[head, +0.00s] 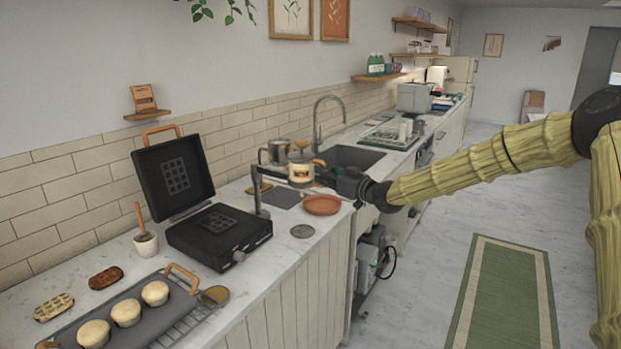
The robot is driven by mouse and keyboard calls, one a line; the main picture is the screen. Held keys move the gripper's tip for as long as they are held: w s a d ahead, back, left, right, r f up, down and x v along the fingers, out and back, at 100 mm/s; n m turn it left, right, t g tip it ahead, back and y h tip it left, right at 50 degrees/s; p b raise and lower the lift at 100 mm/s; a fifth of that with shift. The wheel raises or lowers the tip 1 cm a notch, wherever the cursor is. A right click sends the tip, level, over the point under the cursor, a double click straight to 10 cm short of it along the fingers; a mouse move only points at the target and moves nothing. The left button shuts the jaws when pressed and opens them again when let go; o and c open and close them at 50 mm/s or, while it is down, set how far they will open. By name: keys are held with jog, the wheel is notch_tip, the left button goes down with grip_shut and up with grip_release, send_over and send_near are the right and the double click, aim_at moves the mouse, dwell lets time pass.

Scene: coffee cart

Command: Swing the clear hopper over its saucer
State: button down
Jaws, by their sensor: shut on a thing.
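The clear hopper (301,173) has a tan lid and pale contents. It hangs from a dark swing arm on an upright post (257,192) on the counter. A terracotta saucer (322,205) lies on the counter, lower and to the right of the hopper in the head view. My gripper (336,183) reaches in from the right, just right of the hopper and above the saucer's far side. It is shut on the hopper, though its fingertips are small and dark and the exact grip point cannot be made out.
A metal pot (275,152) stands behind the hopper, near the sink (350,157) and faucet. A black open waffle press (220,235) is left of the post. A dark round disc (302,231) lies near the counter's front edge. The floor right of the counter is clear around a green rug (505,295).

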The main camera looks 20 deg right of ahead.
jog(key=shift+w+d+r, duration=0.15)
jog(key=shift+d+r, duration=0.05)
jog(key=shift+d, duration=0.05)
jog(key=c, duration=1.8)
grip_release()
jog(key=o, duration=0.3)
jog(key=shift+w+d+f, duration=0.15)
jog(key=shift+w+f, duration=0.05)
jog(key=shift+f, duration=0.05)
jog(key=shift+s+r, duration=0.1)
jog(key=shift+s, duration=0.05)
jog(key=v, duration=1.2)
